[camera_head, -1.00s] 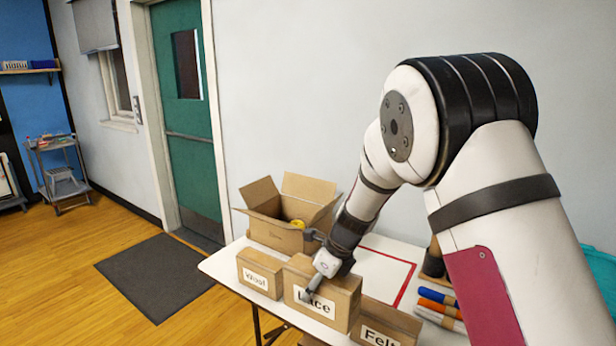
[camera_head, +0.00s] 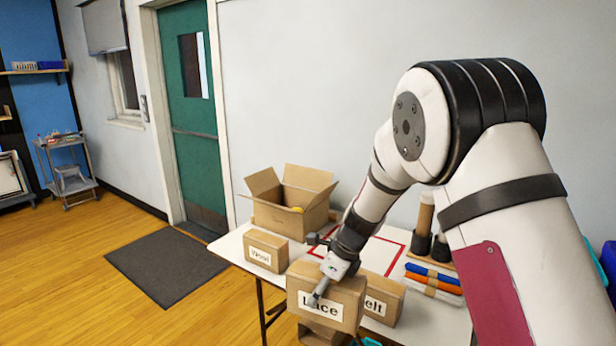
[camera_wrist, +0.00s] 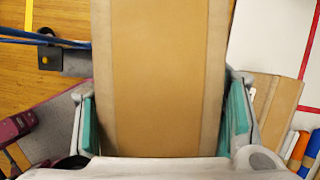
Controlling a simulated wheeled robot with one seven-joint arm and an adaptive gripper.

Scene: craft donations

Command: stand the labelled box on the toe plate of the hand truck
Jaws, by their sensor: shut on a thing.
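The brown box labelled "Lace" (camera_head: 327,302) is held in my gripper (camera_head: 318,292) at the table's front edge in the head view. It looks raised and hides part of the "Felt" box behind it. In the wrist view the held box (camera_wrist: 157,75) fills the middle between the two teal-padded fingers of my gripper (camera_wrist: 163,118). Blue tubes (camera_wrist: 38,38) with a dark bracket and a grey plate (camera_wrist: 76,62) show at the left there. They may be part of the hand truck, but I cannot tell surely. No whole hand truck is visible.
The white table (camera_head: 232,244) holds the "Wool" box (camera_head: 266,251), the "Felt" box (camera_head: 384,300), an open carton (camera_head: 290,215) and coloured rolls (camera_head: 434,282). Another brown box (camera_head: 318,334) shows low beneath the held one. A dark mat (camera_head: 166,266) lies on open floor at left.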

